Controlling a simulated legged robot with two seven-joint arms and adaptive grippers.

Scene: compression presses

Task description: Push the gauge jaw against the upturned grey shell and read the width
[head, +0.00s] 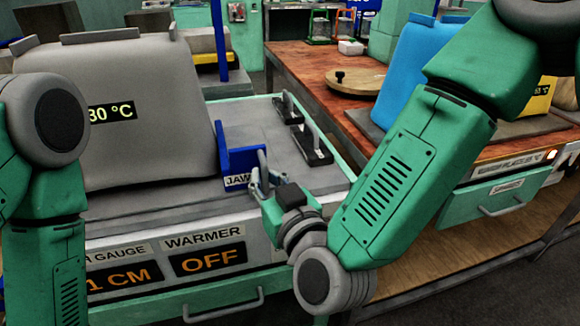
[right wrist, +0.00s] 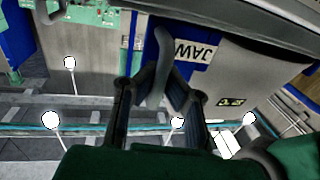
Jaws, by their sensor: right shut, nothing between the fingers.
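The upturned grey shell (head: 150,130) stands on the left bench top, with a temperature label ending in "0 °C" on its front. The blue gauge jaw (head: 240,162), marked JAW, stands at the shell's right side. Its upright plate meets the shell's edge in the picture; I cannot tell whether they touch. My right gripper (head: 261,166) is shut and empty, at the jaw's right side. The JAW label (right wrist: 196,53) shows upside down in the right wrist view. The gauge display (head: 122,278) shows "1 CM", its left part hidden by my left arm. My left gripper is out of view.
The warmer display (head: 209,258) reads OFF. Black-based metal handles (head: 312,145) stand on the bench right of the jaw.

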